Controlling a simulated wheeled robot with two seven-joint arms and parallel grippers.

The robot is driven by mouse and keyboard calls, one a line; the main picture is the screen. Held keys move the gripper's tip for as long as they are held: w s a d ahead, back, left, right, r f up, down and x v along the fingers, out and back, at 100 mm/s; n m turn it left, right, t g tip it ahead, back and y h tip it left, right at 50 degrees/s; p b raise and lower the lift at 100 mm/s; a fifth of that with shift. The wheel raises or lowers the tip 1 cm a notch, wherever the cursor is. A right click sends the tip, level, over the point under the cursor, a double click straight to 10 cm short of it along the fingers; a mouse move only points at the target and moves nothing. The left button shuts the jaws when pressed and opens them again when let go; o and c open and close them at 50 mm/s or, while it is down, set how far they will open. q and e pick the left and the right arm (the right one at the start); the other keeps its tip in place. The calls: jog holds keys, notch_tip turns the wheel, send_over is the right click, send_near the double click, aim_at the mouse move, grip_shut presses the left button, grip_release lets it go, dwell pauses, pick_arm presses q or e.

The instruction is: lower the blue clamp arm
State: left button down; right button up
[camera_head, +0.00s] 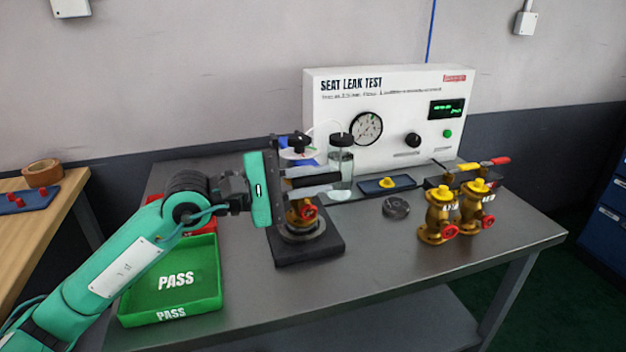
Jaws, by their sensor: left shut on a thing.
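The blue clamp arm (312,157) shows only in part, behind and above my left gripper, near black parts at the top of the test fixture. Its exact angle is hard to tell. A brass valve (300,217) with a red handwheel stands upright in the fixture, on a dark base plate (325,247). My left gripper (318,181) reaches in from the left, with its fingers level with the valve's upper part. It is shut on the valve's top, which the fingers hide. My right gripper is out of view.
A green PASS tray (205,302) stands at the left, with a red tray (203,227) behind it. A clear cylinder (341,168) stands close to the fixture. Two brass valves (437,222) stand at the right. The seat leak test panel (385,95) is at the back. The front right bench is clear.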

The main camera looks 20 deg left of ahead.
pick_arm(q)
jog(key=shift+f, duration=0.1)
jog(key=c, duration=1.4)
grip_release()
jog(key=shift+o, duration=0.2)
